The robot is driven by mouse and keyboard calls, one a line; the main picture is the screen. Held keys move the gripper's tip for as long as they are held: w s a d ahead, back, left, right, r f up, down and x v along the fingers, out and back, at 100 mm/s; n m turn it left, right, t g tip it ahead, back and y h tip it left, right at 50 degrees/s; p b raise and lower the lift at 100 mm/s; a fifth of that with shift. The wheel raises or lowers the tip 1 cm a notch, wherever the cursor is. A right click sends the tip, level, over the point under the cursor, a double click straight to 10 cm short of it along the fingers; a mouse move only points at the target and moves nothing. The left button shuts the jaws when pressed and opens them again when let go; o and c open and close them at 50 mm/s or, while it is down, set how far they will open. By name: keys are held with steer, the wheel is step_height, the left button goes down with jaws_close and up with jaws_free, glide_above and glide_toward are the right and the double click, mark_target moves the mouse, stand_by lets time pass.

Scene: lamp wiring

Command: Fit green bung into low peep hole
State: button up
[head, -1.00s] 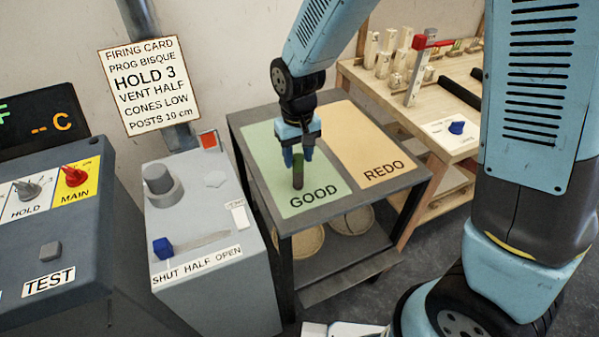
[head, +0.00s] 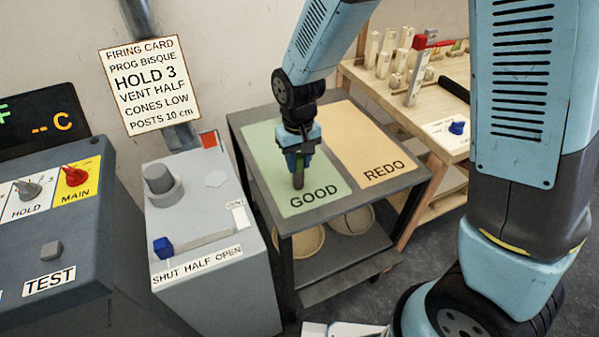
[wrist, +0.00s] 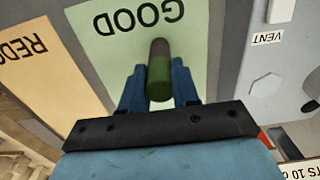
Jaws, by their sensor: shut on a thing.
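The green bung (wrist: 159,80) is a short cylinder with a green end and a dark brownish end. In the wrist view it lies between the two blue fingers of my gripper (wrist: 160,88), with its dark end pointing away from the palm. In the head view the bung (head: 298,178) hangs upright below my gripper (head: 299,160), over the green GOOD area. My gripper is shut on it. I cannot tell whether its lower end touches the table. No low peep hole can be made out in these views.
The table (head: 330,205) has a green GOOD area (head: 312,203) and an orange REDO area (head: 375,150). A grey box with a blue slider (head: 163,248) and a control panel (head: 50,249) stand left. A wooden bench (head: 395,102) with pale posts stands at the back right.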

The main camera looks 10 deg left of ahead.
steer(key=shift+r, duration=4.4)
steer(key=shift+c, duration=0.3)
steer(key=shift+s, duration=0.1)
